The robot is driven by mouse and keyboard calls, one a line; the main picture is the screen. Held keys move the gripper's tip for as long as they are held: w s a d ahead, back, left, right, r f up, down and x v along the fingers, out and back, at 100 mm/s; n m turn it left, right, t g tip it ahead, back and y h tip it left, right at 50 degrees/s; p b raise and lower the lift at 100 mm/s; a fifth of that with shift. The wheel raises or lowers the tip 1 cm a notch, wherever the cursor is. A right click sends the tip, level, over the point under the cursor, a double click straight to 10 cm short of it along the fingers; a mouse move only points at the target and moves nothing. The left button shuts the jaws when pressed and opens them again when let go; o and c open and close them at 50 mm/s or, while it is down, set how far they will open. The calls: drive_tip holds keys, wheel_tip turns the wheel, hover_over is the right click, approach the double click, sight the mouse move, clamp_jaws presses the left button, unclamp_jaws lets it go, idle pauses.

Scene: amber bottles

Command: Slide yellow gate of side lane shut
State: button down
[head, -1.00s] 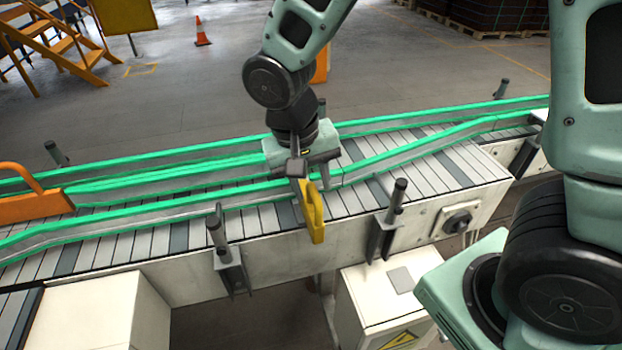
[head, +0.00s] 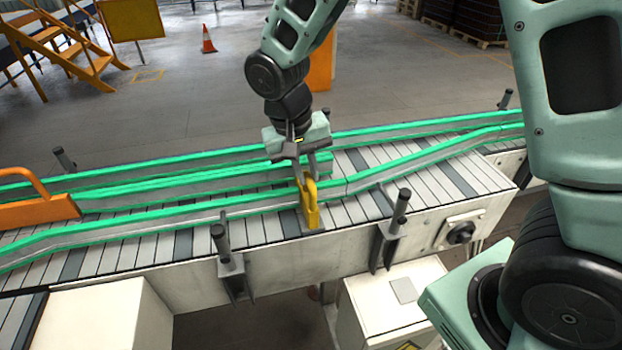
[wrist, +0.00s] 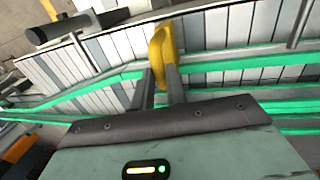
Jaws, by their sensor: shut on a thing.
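The yellow gate (head: 311,208) is a short upright plate at the near green-topped guide rail (head: 240,205) of the conveyor. Its lower end is over the slats on the near side of that rail. My gripper (head: 306,178) points down and is shut on its upper part. In the wrist view the gate (wrist: 160,48) shows between and beyond the two grey fingertips (wrist: 160,85). How far the gate reaches across the side lane is hidden by my gripper.
An orange block with a handle (head: 38,212) sits between the rails at left. Dark posts on brackets (head: 220,240) (head: 403,205) stand along the conveyor's near edge. A white box (head: 395,290) is below. An orange cone (head: 208,40) stands on the open floor behind.

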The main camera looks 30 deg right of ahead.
drive_tip(key=c, duration=1.4)
unclamp_jaws()
drive_tip(key=shift+w, duration=0.35)
drive_tip(key=shift+s, duration=0.1)
drive_tip(key=shift+r, duration=0.15)
drive_tip(key=a+r+b, duration=0.3)
drive_tip(key=r, duration=1.4)
drive_tip(key=shift+w+a, duration=0.15)
drive_tip(key=shift+w, duration=0.2)
drive_tip(key=shift+f, duration=0.1)
drive_tip(key=s+a+f+n+y+b, duration=0.1)
drive_tip(key=s+f+n, duration=0.4)
drive_tip(key=s+f, duration=0.3)
drive_tip(key=s+a+f+n+y+b, duration=0.1)
drive_tip(key=s+f+n, duration=0.3)
drive_tip(key=s+f, duration=0.5)
drive_tip(key=shift+s+a+n+y+b, duration=0.3)
drive_tip(key=shift+s+n+y+b, duration=0.15)
drive_tip(key=shift+s, duration=1.95)
